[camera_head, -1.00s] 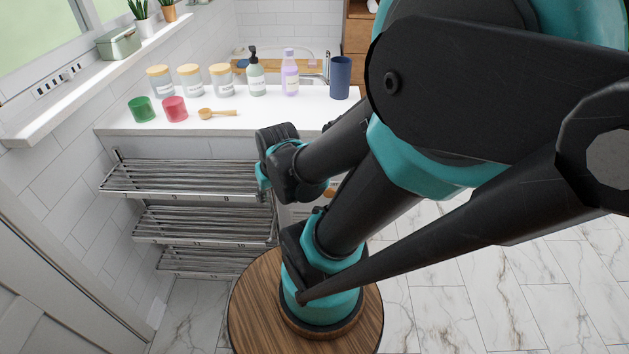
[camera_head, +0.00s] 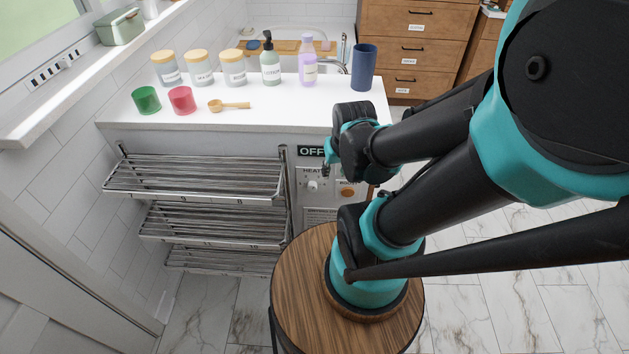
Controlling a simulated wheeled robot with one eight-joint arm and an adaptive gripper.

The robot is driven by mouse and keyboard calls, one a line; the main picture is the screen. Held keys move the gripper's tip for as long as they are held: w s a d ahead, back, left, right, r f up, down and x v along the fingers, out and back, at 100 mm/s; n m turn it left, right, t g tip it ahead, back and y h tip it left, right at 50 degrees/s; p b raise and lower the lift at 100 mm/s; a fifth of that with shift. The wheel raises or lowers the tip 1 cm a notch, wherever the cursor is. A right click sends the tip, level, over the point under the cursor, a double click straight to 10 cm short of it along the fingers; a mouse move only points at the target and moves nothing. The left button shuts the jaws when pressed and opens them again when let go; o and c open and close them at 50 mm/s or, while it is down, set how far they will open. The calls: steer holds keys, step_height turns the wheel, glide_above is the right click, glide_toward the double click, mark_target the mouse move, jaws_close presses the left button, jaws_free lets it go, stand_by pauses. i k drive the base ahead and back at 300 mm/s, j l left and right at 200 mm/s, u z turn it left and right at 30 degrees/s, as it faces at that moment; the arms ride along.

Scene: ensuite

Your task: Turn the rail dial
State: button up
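A control panel (camera_head: 318,207) is on the front of the white counter, right of the metal rails. It has a white dial (camera_head: 313,186) under the word HEAT and a round orange-brown control (camera_head: 348,193) marked BOOST. A black OFF sign (camera_head: 311,151) is above them, partly covered by my arm. My gripper (camera_head: 327,167) is at the end of my dark and teal arm, in front of the panel's upper part. It appears apart from the white dial. Its fingers are small and partly hidden, so their opening is unclear.
Metal rail racks (camera_head: 195,180) stand left of the panel, with an upright post beside it. Jars, cups, a wooden scoop (camera_head: 229,105), bottles and a blue tumbler (camera_head: 364,67) are on the counter (camera_head: 290,112). Marble-look floor (camera_head: 485,290) is clear at right.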

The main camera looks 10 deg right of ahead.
mark_target(312, 186)
steer(key=k, duration=0.65)
steer(key=l+u, duration=0.15)
steer(key=u, duration=1.45)
steer(key=k+l+u, duration=0.1)
steer(key=k+l, duration=0.75)
steer(key=k+l+u, duration=0.1)
steer(key=k+l, duration=0.7)
steer(key=k, duration=0.05)
